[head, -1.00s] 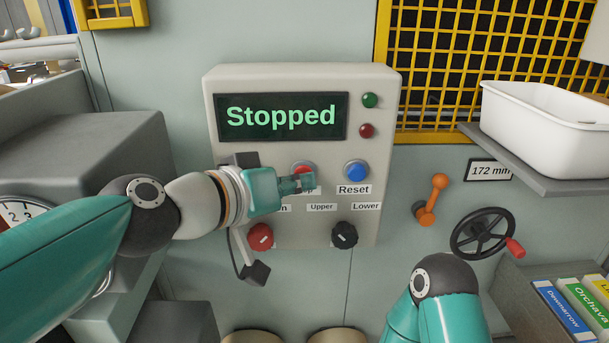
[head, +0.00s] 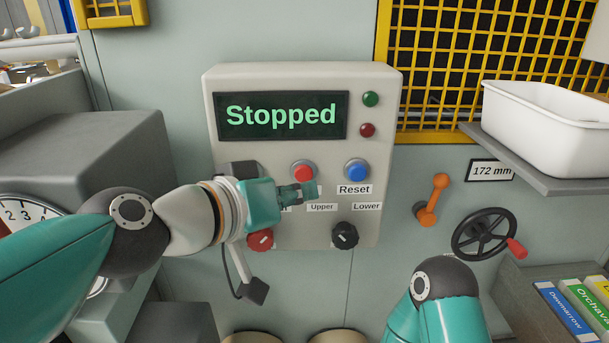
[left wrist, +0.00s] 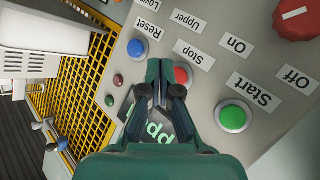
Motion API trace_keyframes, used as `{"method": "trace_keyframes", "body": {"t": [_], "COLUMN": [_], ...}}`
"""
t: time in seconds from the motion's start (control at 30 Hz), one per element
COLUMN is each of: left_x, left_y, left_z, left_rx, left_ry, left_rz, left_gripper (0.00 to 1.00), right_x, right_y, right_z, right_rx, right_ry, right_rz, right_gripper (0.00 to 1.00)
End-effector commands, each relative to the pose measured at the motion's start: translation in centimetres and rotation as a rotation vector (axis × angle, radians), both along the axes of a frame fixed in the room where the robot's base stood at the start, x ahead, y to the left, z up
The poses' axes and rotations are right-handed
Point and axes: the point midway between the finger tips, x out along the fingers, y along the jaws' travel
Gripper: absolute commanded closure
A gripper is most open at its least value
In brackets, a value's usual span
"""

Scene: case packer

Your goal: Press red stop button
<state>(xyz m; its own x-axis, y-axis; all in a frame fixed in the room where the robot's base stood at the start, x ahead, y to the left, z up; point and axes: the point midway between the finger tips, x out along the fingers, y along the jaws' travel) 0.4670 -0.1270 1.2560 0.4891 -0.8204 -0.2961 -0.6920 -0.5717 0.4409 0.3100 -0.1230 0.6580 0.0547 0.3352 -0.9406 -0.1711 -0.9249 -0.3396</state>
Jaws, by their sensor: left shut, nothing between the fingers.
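The red stop button (head: 303,171) is on the grey control panel (head: 388,150), left of the blue Reset button (head: 357,171). The panel's display (head: 281,116) reads "Stopped". My left gripper (head: 309,192) is shut and empty, in front of the panel just below the red button in the head view, covering most of its label. In the left wrist view the red button (left wrist: 183,74) shows just beyond the shut fingertips (left wrist: 164,68), partly hidden by them; the label "Stop" is readable. My right gripper is out of view; only part of my right arm shows.
A green Start button (left wrist: 233,117) shows in the left wrist view. Red (head: 260,240) and black (head: 345,235) knobs sit low on the panel. An orange lever (head: 432,200) and a black handwheel (head: 483,234) are to the right. A white bin (head: 545,115) stands on a shelf.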

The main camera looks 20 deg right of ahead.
Motion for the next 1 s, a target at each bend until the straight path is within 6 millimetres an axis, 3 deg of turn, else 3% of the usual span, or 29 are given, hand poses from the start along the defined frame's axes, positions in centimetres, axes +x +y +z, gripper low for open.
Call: {"method": "trace_keyframes", "body": {"t": [0.4, 1.0], "left_x": [-3.8, -4.0], "left_y": [1.1, 1.2], "left_z": [0.1, 0.0], "left_rx": [-0.001, -0.001], "left_ry": [-0.001, 0.001], "left_rz": [0.000, -0.001], "left_gripper": [1.00, 1.00], "right_x": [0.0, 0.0], "right_y": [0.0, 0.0], "right_z": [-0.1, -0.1], "right_rx": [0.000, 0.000], "right_ry": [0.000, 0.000], "right_rz": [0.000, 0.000], "right_gripper": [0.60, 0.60]}}
